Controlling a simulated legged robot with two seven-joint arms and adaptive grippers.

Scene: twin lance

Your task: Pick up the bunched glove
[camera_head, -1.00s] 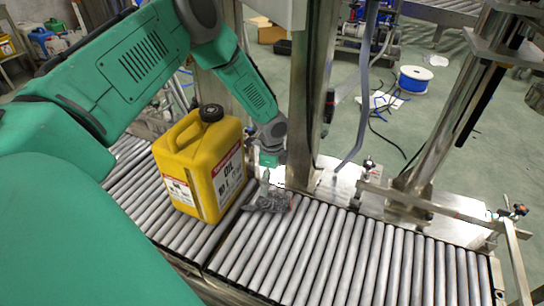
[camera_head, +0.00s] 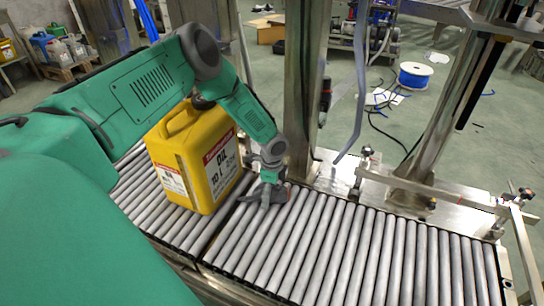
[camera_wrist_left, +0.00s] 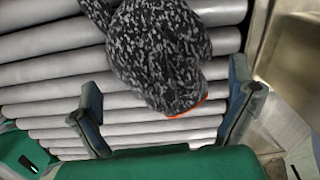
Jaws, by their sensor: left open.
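The bunched glove (camera_head: 277,194) is dark speckled grey and lies on the conveyor rollers, partly hidden behind my left gripper in the head view. In the left wrist view the glove (camera_wrist_left: 160,55) fills the upper middle, with an orange edge at its lower end. My left gripper (camera_head: 267,196) is over the glove, pointing down. In the left wrist view its fingers (camera_wrist_left: 168,108) are spread wide, with the glove's orange-edged end between and just beyond them. I cannot tell whether they touch it. My right gripper is in neither view.
A yellow oil canister (camera_head: 196,158) stands upright on the rollers just left of my left gripper. A steel post (camera_head: 303,90) rises behind the glove. The conveyor rollers (camera_head: 370,250) to the right are clear. A metal rail (camera_head: 430,190) runs along the far side.

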